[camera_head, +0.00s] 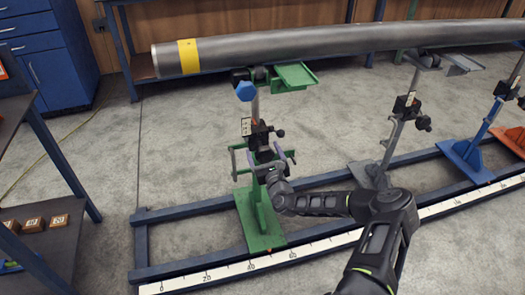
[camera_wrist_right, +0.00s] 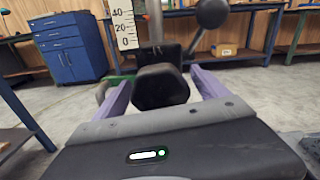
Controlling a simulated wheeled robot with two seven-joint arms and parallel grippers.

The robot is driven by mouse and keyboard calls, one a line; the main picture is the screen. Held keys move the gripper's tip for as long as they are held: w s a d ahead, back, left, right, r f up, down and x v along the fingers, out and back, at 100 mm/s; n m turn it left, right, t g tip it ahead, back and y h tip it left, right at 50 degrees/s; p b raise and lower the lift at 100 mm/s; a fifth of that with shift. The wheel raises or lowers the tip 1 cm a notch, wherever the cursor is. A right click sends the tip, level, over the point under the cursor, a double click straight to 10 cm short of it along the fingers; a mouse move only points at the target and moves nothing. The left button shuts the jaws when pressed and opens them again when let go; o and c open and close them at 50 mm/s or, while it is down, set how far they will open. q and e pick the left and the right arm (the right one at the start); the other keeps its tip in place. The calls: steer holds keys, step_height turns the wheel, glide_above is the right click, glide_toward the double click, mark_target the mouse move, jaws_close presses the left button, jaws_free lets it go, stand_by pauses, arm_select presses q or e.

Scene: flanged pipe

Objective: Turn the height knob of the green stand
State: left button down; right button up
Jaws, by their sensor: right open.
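The green stand (camera_head: 262,222) stands upright at the left end of the blue rail frame, under the pipe. In the right wrist view a black faceted knob (camera_wrist_right: 160,87), which looks like its height knob, faces me. My right gripper (camera_head: 267,158) is at the stand's middle; its fingers are open, one on each side of the knob in the wrist view (camera_wrist_right: 162,82). I cannot tell whether they touch it. A height scale (camera_wrist_right: 124,22) and a black ball-ended lever (camera_wrist_right: 212,13) are just above. A blue knob (camera_head: 245,91) is near the stand's top. My left gripper is out of view.
The long grey pipe (camera_head: 340,45) with a yellow band lies across the stand tops. A grey stand (camera_head: 375,172) and a blue stand (camera_head: 465,153) are to the right. A ruler strip (camera_head: 205,277) runs along the front rail. A dark shelf with wooden blocks (camera_head: 33,223) is at left.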

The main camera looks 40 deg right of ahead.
steer(key=shift+w+d, duration=0.15)
steer(key=shift+w, duration=0.4)
steer(key=shift+c, duration=0.2)
steer(key=c, duration=1.3)
